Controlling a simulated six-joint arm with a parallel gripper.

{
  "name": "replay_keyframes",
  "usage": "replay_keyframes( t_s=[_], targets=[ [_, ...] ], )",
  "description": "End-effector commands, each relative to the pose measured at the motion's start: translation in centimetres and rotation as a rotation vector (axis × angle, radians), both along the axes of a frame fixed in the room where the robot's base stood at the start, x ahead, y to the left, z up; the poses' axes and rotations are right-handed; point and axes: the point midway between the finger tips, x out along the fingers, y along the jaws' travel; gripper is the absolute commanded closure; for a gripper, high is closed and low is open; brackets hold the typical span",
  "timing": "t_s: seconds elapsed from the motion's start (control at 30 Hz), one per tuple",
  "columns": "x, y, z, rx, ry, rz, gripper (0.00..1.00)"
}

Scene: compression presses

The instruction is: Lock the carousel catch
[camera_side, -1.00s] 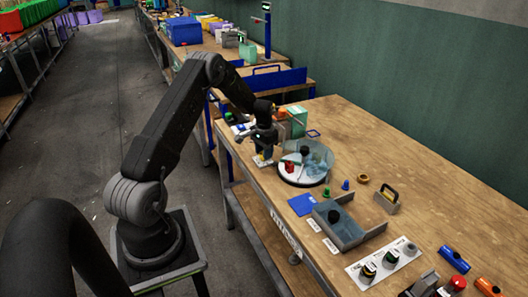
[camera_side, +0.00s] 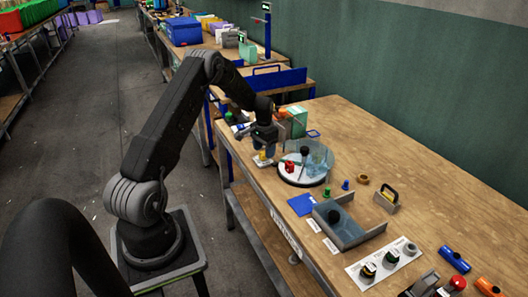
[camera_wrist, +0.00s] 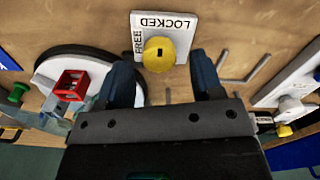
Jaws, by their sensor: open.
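The catch is a yellow round knob (camera_wrist: 160,54) with a short dark mark on top, on a white plate (camera_wrist: 183,22) lettered LOCKED and FREE. I cannot tell which word the mark points at. In the side view the knob (camera_side: 263,155) stands at the table's near edge, left of the carousel (camera_side: 286,176). The carousel is a round white turntable with a clear cover; part of its disc (camera_wrist: 48,68) shows in the wrist view. My gripper (camera_wrist: 163,70) is open and empty, its dark blue fingers to either side of the knob. In the side view my gripper (camera_side: 264,148) is just above it.
A red open box (camera_wrist: 70,84) sits on the carousel. A green box (camera_side: 298,122) stands behind my gripper. A blue mat (camera_side: 302,205), grey tray (camera_side: 350,235) and several knobs lie to the right. The table's back right is clear.

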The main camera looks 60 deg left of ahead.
Motion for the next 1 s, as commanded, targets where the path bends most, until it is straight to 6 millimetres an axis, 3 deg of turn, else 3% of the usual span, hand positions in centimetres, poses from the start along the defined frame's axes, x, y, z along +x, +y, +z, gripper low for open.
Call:
replay_keyframes(
  t_s=[0.3,0.5,0.7,1.0],
  targets=[
    [0.1,0.0,7.0,0.004,-0.004,0.000,0.40],
    [0.0,0.0,10.7,0.003,-0.003,-0.001,0.40],
    [0.0,0.0,12.4,0.001,-0.001,-0.001,0.40],
    [0.0,0.0,12.7,0.001,-0.001,-0.001,0.40]
  ],
)
